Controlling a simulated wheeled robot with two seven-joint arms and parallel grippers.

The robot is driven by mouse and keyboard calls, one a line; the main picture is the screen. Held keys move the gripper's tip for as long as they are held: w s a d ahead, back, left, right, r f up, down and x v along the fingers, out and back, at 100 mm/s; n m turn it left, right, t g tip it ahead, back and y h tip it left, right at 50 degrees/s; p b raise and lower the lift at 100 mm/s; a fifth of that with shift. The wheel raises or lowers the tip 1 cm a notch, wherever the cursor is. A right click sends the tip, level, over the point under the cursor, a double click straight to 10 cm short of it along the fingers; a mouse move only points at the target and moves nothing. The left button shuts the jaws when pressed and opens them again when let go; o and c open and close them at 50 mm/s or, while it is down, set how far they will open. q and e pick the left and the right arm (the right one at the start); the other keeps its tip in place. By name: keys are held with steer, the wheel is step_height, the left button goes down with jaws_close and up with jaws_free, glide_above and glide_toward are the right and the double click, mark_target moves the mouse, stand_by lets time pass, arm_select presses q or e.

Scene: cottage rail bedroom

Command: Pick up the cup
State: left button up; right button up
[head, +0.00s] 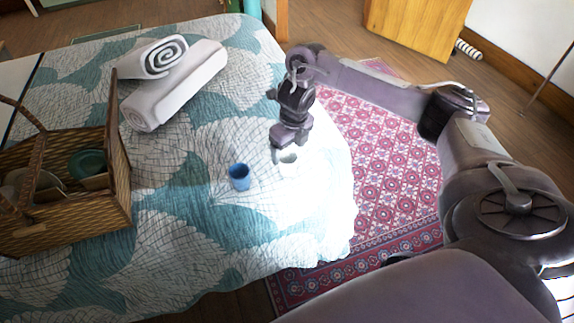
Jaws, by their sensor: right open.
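A small blue cup (240,178) stands on the bed, on the patterned quilt. My left gripper is not in view.
A wicker basket (122,165) with a handle holds dishes, including a green bowl (88,162), on the bed at the left. Rolled towels (175,92) lie behind. A red patterned rug (395,165) covers the floor right of the bed. The quilt around the blue cup is clear.

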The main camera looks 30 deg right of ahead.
mark_target(288, 157)
steer(key=f, duration=0.3)
steer(key=f+b, duration=0.1)
steer(key=shift+w+f, duration=0.15)
steer(key=shift+w, duration=0.15)
steer(key=shift+w+f, duration=0.1)
steer(key=shift+f, duration=0.1)
steer(key=shift+c, duration=0.3)
steer(key=c, duration=0.7)
steer(key=shift+c, duration=1.2)
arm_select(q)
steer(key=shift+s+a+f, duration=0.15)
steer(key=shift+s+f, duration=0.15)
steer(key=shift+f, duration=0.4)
arm_select(e)
steer(key=shift+c, duration=0.5)
